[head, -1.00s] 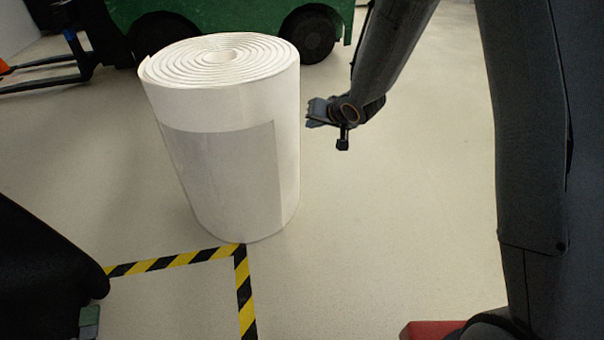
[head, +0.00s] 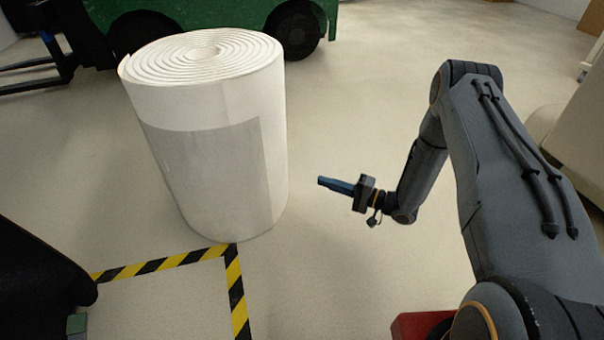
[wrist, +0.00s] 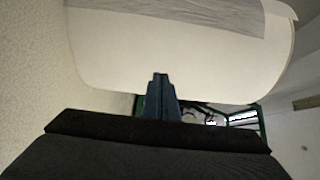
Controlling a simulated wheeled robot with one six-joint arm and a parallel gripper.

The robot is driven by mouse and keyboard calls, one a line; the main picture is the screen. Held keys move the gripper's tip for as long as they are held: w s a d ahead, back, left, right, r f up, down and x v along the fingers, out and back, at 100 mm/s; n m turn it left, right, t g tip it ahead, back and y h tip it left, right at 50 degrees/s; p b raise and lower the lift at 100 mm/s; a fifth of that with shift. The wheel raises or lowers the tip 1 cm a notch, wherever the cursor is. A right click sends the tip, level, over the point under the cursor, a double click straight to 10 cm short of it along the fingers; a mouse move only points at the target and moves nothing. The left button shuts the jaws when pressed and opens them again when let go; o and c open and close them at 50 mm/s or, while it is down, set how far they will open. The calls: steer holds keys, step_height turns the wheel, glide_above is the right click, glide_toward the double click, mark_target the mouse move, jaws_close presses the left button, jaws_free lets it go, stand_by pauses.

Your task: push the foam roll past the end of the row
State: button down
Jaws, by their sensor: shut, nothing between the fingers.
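The foam roll (head: 212,150) is a large white cylinder standing upright on the floor, left of centre in the head view. Its spiral top shows, and a greyish sheet wraps its lower side. My gripper (head: 322,181) is to the right of the roll, at about its mid-height, with its blue fingers pointing left toward it. The fingers are shut and empty. A gap of floor shows between the fingertips and the roll in the head view. In the wrist view the foam roll (wrist: 170,55) fills the upper part, beyond the shut fingertips of my gripper (wrist: 160,76).
Yellow-and-black floor tape (head: 165,263) forms a corner at the roll's front base. A green vehicle (head: 235,14) with dark wheels stands behind the roll, and dark forks (head: 45,70) are at the far left. A beige rounded object (head: 575,135) is at the right.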

mark_target(281, 166)
steer(key=b+x, duration=0.5)
steer(key=x, duration=0.8)
steer(key=shift+w+a, duration=0.2)
steer(key=shift+a, duration=0.05)
steer(key=shift+w, duration=0.1)
